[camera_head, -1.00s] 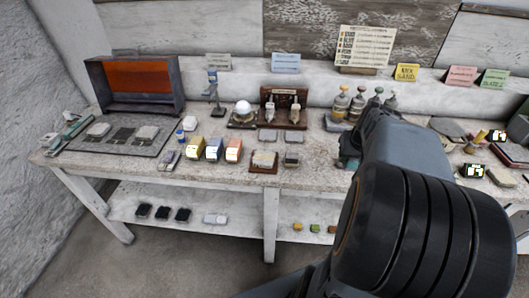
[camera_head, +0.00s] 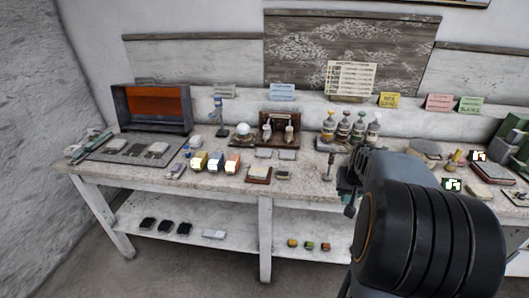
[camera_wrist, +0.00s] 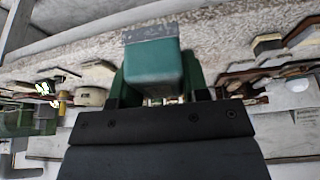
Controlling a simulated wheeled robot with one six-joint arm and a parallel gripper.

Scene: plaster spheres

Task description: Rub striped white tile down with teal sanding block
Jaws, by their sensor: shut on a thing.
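In the wrist view, a teal sanding block (camera_wrist: 153,64) with a grey face at its far end sits between the two green fingers of my gripper (camera_wrist: 155,85), which is shut on it. In the head view, my gripper (camera_head: 349,186) is over the right half of the bench, largely hidden behind my arm. No stripes can be made out on any tile. Small pale tiles lie on the grey mat (camera_head: 112,157) at the left, and a pale piece lies in a small brown tray (camera_head: 258,180) near the bench's front edge. The gripper is well to the right of these.
A white sphere (camera_head: 242,129) and a brown rack (camera_head: 279,143) stand behind. Several bottles (camera_head: 344,130) stand behind my gripper. An orange-backed open box (camera_head: 154,107) is at the back left. More clutter fills the right end.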

